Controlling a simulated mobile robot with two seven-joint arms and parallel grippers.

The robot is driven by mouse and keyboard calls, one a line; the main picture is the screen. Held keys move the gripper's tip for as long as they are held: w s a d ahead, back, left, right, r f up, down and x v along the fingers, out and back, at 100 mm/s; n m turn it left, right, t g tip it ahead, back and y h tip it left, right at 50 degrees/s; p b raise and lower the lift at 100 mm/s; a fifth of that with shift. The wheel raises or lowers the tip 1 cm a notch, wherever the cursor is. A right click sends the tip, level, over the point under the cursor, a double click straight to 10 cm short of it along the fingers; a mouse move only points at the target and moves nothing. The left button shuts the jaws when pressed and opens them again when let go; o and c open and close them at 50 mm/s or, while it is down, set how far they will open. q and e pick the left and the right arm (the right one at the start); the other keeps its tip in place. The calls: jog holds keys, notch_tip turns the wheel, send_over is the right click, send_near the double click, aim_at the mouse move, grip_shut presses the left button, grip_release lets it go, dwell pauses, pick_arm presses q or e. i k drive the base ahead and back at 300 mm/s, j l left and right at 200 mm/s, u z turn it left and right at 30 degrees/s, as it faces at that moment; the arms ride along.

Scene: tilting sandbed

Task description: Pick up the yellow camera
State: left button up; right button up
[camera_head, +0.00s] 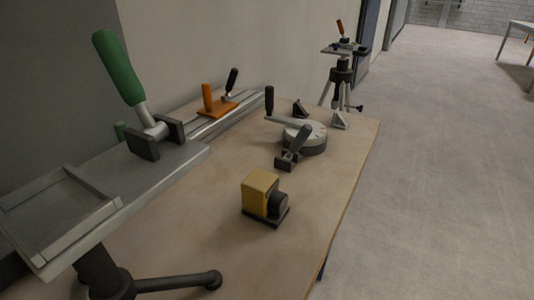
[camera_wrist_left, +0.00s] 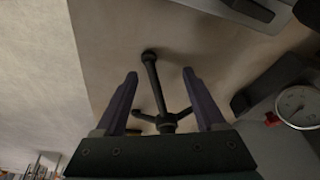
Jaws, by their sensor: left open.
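The yellow camera (camera_head: 260,194) is a boxy body with a dark round lens on its right side. It sits on a dark flat base on the wooden table (camera_head: 330,190), near the table's right edge. In the left wrist view I cannot make it out. My left gripper (camera_wrist_left: 160,73) shows only in the left wrist view. It is open, its two fingers apart with nothing held between them. A black tripod leg (camera_wrist_left: 152,75) shows beyond the gap. My right gripper is in neither view.
A grey tilting bed (camera_head: 150,170) with a green handle (camera_head: 118,68) stands left of the camera. A black-legged stand (camera_head: 105,275) is in front. A round grey device (camera_head: 305,138) with black levers sits behind the camera. A dial gauge (camera_wrist_left: 299,106) shows at right in the wrist view.

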aim_at(263, 202)
jog(key=i+l+u, duration=0.1)
jog(key=l+u, duration=0.2)
jog(key=u, duration=0.2)
jog(key=l+u, duration=0.35)
jog(key=u, duration=0.15)
jog(key=l+u, duration=0.45)
jog(key=k+l+u, duration=0.1)
jog(key=u, duration=0.4)
jog(key=k+l+u, duration=0.15)
jog(key=l+u, duration=0.2)
jog(key=u, duration=0.15)
